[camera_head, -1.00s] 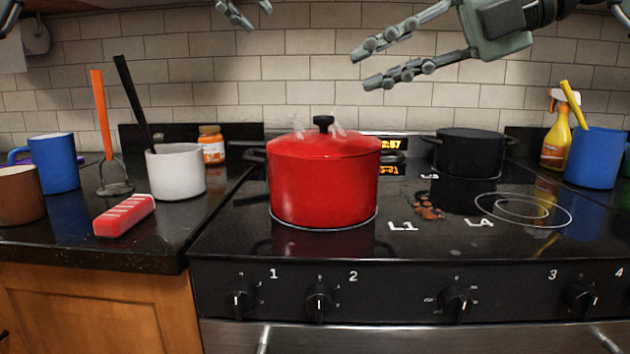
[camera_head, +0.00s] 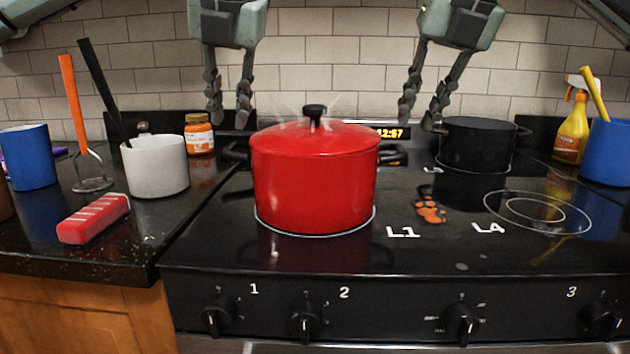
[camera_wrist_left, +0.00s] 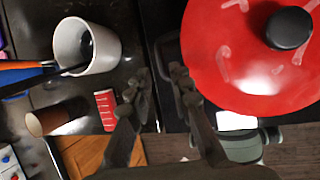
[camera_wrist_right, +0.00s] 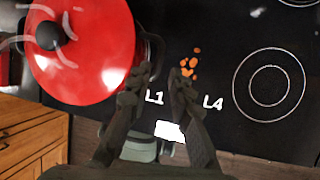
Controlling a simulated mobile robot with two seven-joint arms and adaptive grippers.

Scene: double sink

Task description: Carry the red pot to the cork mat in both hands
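The red pot (camera_head: 313,185) stands upright on the stove's front left burner with its red lid on and faint steam around it. Its black side handles (camera_head: 236,151) stick out left and right. My left gripper (camera_head: 229,122) is open and empty, pointing down by the pot's left handle; in the left wrist view its fingers (camera_wrist_left: 158,88) are apart beside the handle. My right gripper (camera_head: 420,124) is open and empty, pointing down to the right of the right handle; the right wrist view shows its fingers (camera_wrist_right: 152,88) apart beside the pot. I see no cork mat in these views.
A black pot (camera_head: 478,145) stands on the back right burner. The front right burner (camera_head: 538,212) is bare.

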